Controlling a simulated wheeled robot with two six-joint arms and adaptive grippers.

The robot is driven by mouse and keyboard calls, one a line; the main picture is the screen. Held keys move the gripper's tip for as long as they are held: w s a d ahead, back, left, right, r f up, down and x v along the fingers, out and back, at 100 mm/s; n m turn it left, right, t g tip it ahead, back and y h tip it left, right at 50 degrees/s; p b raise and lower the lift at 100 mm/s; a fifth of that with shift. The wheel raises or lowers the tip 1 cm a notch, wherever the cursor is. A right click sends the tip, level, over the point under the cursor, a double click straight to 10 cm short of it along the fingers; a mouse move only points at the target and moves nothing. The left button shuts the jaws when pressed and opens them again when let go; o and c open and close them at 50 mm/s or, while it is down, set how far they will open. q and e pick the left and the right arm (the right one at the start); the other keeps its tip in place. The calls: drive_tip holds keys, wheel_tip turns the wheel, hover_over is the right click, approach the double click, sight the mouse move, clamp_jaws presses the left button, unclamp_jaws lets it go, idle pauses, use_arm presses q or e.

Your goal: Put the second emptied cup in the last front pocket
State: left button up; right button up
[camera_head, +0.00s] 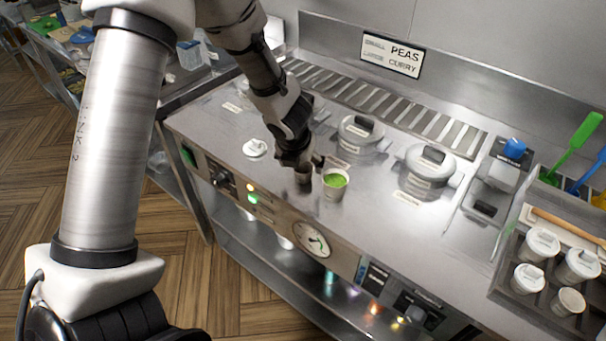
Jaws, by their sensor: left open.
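My left gripper (304,163) is open and points down over the steel counter, left of a white cup filled with green (335,183). At the lower right is a dark pocketed holder (502,285). Three white cups with raised lids (541,243) stand in it. A paler cup (567,301) without a raised lid sits in its front right pocket. My right gripper is out of view.
Two lidded pots (430,167) stand in the counter behind the green-filled cup. A white lid-like disc (255,148) lies at the left. A blue-topped dispenser (513,150) and a green-handled utensil (577,138) stand at the right. The counter between cup and holder looks clear.

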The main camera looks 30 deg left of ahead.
sight(303, 167)
use_arm(q)
drive_tip(key=x, duration=0.4)
drive_tip(key=shift+w+r, duration=0.15)
drive_tip(key=shift+w, duration=0.3)
drive_tip(key=shift+s+r, duration=0.1)
drive_tip(key=shift+s, duration=0.2)
drive_tip(key=shift+c, duration=1)
drive_tip(key=shift+s+r, duration=0.1)
drive_tip(key=shift+s, duration=0.05)
drive_tip(key=c, duration=0.8)
